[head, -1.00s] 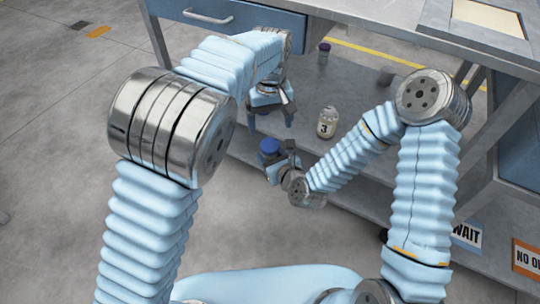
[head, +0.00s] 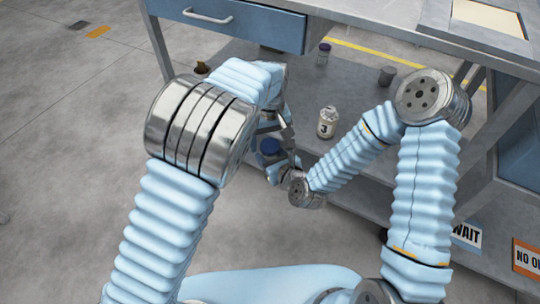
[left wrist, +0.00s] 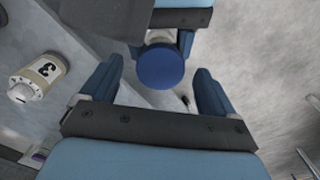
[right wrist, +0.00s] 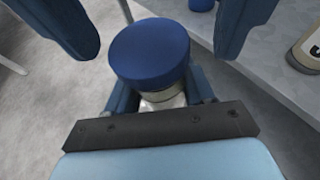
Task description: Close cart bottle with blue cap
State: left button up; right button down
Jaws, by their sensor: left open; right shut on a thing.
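My right gripper (right wrist: 160,97) is shut on a pale bottle (right wrist: 160,101), held upright with a round blue cap (right wrist: 150,55) at its top. Whether the cap is screwed down cannot be told. In the left wrist view the cap (left wrist: 161,68) lies between the spread fingers of my left gripper (left wrist: 158,88), apart from both. My left gripper is open and empty, above the bottle. In the head view the cap (head: 270,147) shows below the left arm, and the bottle is mostly hidden.
A bottle marked 3 (head: 326,123) stands on the grey lower shelf (head: 357,98). A purple-capped bottle (head: 323,55) and a grey cup (head: 387,76) stand farther back. The blue drawer (head: 240,24) and tabletop lie above. A brown object (head: 202,68) shows beside the left arm.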

pick_arm(q)
jog(key=shift+f, duration=0.3)
jog(key=c, duration=1.2)
jog(key=o, duration=1.2)
notch_tip(320, 180, up, 12)
jog(key=shift+r, duration=0.1)
